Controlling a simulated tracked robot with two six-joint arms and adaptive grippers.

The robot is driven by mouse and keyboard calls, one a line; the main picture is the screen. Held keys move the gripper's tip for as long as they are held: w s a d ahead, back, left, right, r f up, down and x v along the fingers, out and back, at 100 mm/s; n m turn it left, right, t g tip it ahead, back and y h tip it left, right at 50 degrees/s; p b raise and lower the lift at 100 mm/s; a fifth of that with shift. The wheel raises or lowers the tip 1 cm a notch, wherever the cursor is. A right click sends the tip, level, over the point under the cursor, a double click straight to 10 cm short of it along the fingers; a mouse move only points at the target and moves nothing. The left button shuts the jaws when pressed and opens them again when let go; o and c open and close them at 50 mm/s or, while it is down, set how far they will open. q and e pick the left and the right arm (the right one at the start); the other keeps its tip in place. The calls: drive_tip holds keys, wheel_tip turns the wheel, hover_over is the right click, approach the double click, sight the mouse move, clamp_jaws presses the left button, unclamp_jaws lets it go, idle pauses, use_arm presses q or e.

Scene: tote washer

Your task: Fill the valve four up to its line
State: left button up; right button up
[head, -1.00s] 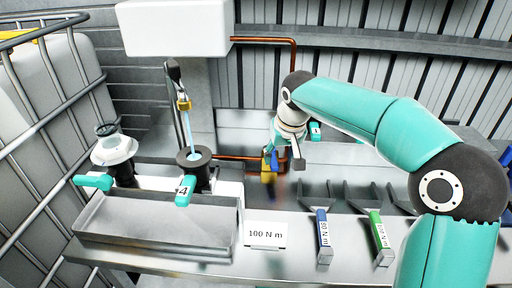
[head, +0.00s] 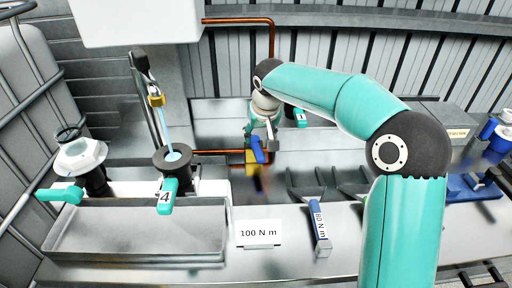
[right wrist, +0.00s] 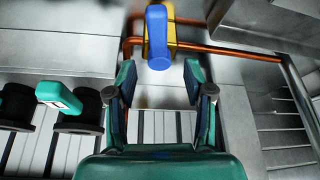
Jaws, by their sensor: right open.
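Valve four (head: 174,160) is a black upright body with an open top and a teal handle (head: 166,197) marked 4. A light blue stream (head: 166,130) runs from a brass-tipped spout (head: 156,100) into its top. Light blue shows inside the opening; I cannot make out a line. My right gripper (head: 264,136) is open, close to a tap with a blue lever (head: 257,150) on the copper pipe. In the right wrist view the blue lever (right wrist: 158,35) lies just beyond the open fingers (right wrist: 162,92), with nothing between them. My left gripper is not in view.
A grey tray (head: 140,245) lies before valve four. A 100 N m card (head: 260,233) and a blue-handled 80 N m tool (head: 320,230) are right of the tray. A caged tank (head: 25,100) borders the left.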

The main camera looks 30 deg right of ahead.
sight(257, 148)
drive_tip(key=x, duration=0.7)
drive_tip(key=shift+f, duration=0.15)
drive_tip(key=shift+c, duration=0.3)
clamp_jaws()
